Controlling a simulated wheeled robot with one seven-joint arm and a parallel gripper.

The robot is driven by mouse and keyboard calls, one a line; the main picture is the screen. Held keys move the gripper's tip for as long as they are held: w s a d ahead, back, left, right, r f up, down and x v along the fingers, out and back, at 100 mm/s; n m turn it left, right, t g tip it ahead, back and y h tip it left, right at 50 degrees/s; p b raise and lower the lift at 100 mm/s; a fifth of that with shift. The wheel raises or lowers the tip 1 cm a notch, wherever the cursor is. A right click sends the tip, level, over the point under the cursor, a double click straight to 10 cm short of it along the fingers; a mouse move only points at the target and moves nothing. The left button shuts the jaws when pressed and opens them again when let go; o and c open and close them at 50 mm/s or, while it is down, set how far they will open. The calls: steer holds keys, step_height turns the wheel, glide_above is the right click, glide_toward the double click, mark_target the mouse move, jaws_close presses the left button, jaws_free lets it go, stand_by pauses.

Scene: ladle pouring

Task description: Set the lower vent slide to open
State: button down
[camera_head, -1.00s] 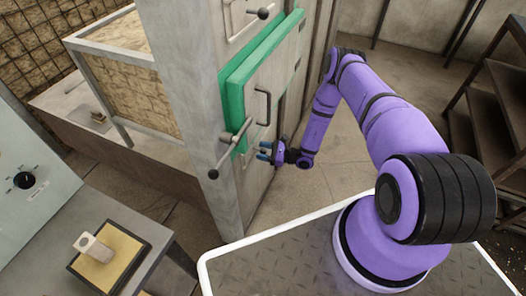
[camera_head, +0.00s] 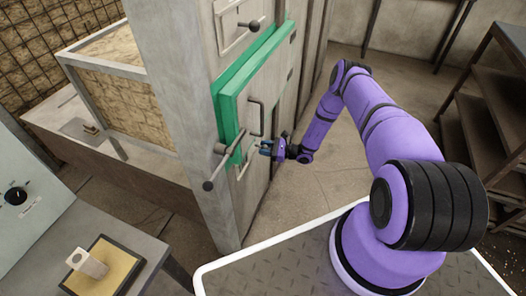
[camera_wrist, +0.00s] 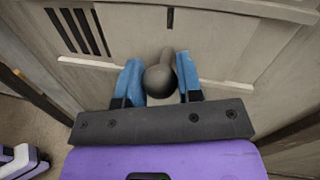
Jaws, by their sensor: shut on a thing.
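The lower vent slide shows in the wrist view as a dark round knob (camera_wrist: 160,80) on a stem, in front of a pale horizontal rail (camera_wrist: 215,83). Several dark vent slits (camera_wrist: 78,30) lie to the left of the knob, and they look uncovered. My gripper (camera_wrist: 160,80) has its blue fingers on both sides of the knob and is shut on it. In the head view my gripper (camera_head: 266,148) is at the lower part of the grey door, below its bar handle, and hides the knob there.
The grey door has a green edge (camera_head: 229,110), a bar handle (camera_head: 257,117) and a ball-ended lever (camera_head: 212,172) just left of my gripper. An upper knob (camera_head: 253,25) sits above. Dark shelves (camera_head: 490,110) stand at right. Floor right of the door is clear.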

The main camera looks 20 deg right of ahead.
steer(key=shift+w+d, duration=0.2)
steer(key=shift+d, duration=0.05)
steer(key=c, duration=0.8)
jaws_free()
steer(key=v, duration=1.1)
steer(key=shift+a, duration=0.1)
